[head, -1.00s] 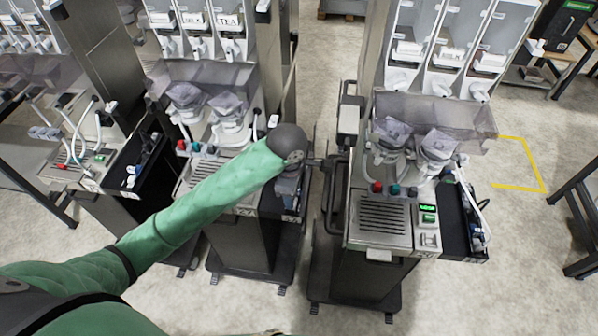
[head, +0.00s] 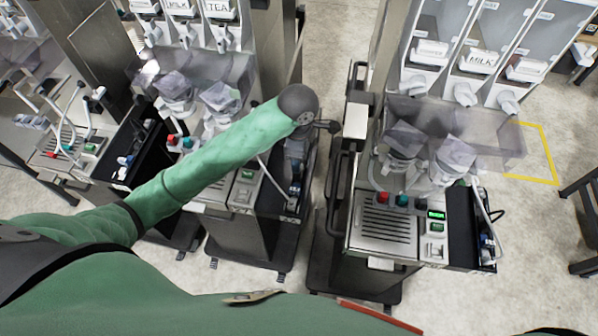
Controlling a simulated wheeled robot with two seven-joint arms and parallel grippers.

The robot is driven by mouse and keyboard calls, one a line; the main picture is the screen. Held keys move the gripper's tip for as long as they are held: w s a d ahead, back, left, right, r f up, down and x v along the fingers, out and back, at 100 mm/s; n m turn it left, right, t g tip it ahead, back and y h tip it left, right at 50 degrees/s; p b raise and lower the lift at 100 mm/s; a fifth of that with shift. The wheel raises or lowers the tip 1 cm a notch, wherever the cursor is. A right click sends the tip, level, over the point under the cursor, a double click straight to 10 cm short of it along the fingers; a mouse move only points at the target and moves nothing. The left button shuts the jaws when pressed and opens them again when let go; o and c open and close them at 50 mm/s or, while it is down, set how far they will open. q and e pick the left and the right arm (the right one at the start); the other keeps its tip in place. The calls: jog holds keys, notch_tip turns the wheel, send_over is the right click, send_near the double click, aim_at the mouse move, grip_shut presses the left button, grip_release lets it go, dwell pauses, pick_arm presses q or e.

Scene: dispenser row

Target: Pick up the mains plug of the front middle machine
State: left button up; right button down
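The middle machine (head: 233,240) stands left of centre, with a dark side tray (head: 268,206) on its right. A white cable (head: 270,176) runs down into this tray, and small blue and white parts (head: 295,188) lie there. I cannot tell which of them, if any, is the mains plug. My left arm reaches across this machine. Its dark wrist hides part of the machine's right side. My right gripper is out of view.
Another machine (head: 385,230) stands close on the right, with a black handrail (head: 333,190) and a white box (head: 355,120) on its left side. A narrow gap separates the two. A third machine (head: 75,150) is at left. Open floor lies at right, with yellow tape (head: 548,155).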

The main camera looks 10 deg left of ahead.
aim_at(298, 177)
pick_arm(q)
jog(key=shift+f, duration=1.6)
notch_tip(298, 177, down, 3)
jog(key=shift+f+b, duration=0.15)
jog(key=shift+b, duration=0.7)
jog(key=shift+f+b, duration=0.35)
jog(key=shift+f, duration=0.15)
jog(key=shift+r, duration=0.1)
grip_shut()
